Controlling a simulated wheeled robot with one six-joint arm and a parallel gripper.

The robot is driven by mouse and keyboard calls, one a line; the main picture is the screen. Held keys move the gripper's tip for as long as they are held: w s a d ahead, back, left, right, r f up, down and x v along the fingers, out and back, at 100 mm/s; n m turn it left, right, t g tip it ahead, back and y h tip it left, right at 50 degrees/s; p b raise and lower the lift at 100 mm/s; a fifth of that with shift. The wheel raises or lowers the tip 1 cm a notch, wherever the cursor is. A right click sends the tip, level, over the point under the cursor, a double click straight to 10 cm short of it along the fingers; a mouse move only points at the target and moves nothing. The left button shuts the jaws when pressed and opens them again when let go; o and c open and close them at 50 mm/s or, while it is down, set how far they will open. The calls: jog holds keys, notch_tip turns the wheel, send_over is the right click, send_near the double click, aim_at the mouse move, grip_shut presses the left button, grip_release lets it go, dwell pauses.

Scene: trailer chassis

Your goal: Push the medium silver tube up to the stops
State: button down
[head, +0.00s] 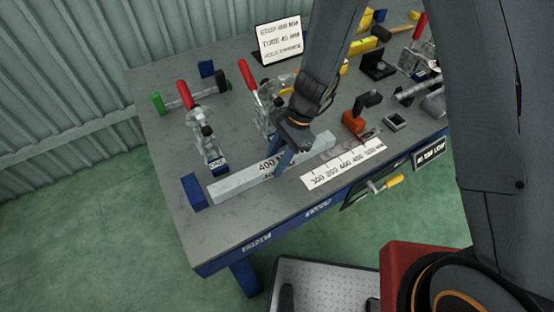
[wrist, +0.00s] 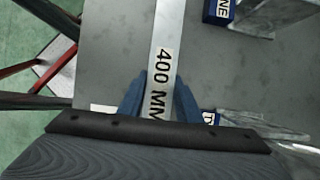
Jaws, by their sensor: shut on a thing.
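The silver tube marked 400 MM (head: 235,184) lies flat along the front part of the grey bench. In the wrist view the tube (wrist: 166,30) runs up and away from my gripper. My gripper (head: 285,158) is shut on the tube right of its label, with the blue fingers (wrist: 160,98) on either side of it. A blue block (head: 194,191), which looks like a stop, stands at the tube's left end. Another blue block (head: 206,68) stands at the back left.
Clamps with red handles (head: 187,94) stand behind the tube, with a small blue block (head: 217,164) close to it. A white scale strip (head: 343,165) lies in front to the right. A sign (head: 279,39) stands at the back. Several tools crowd the right side.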

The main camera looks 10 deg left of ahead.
jog(key=shift+s+a, duration=0.45)
jog(key=shift+a, duration=0.15)
jog(key=c, duration=1.2)
grip_release()
jog(key=shift+b+v, duration=0.8)
jog(key=shift+v, duration=3.15)
